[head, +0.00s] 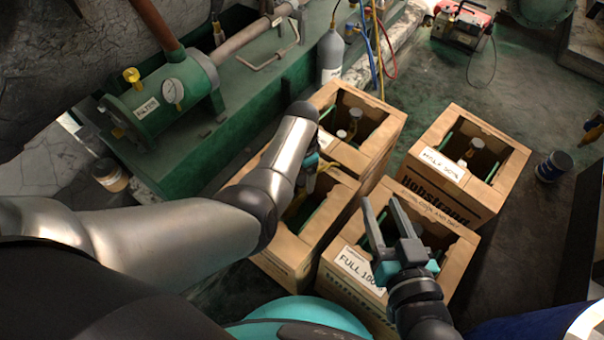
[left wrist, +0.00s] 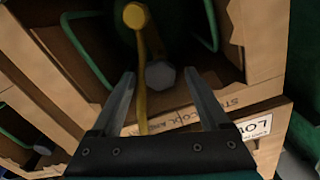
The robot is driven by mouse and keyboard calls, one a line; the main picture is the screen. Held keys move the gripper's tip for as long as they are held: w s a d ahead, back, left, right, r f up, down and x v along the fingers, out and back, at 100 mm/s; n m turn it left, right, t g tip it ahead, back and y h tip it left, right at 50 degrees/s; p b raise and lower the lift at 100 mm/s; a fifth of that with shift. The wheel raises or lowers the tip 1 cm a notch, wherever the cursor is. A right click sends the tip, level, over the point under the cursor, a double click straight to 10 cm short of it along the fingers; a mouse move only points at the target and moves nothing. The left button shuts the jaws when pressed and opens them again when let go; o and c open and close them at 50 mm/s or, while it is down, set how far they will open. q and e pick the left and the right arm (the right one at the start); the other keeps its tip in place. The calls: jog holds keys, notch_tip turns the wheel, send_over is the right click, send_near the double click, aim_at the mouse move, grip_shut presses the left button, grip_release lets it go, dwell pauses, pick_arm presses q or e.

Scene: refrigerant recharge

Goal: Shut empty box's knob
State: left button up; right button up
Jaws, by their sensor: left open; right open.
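My left gripper (head: 312,165) is largely hidden by its own arm in the head view, over the lower-left cardboard box (head: 283,243). I see no readable label on this box. In the left wrist view the left gripper (left wrist: 159,78) is open, fingers pointing into a box (left wrist: 255,40). A yellow knob (left wrist: 134,16) with a yellow hose (left wrist: 143,105) shows beyond the fingertips. A grey cap (left wrist: 160,75) shows between the fingers, which appear empty. My right gripper (head: 381,203) is open and empty above the box marked FULL 100% (head: 458,265).
A box marked HALF 50% (head: 480,205) stands at right. Another box (head: 385,128) stands behind; a label starting "LO" (left wrist: 254,127) shows in the wrist view.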

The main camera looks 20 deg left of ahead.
pick_arm(q)
grip_shut()
dwell(0.5)
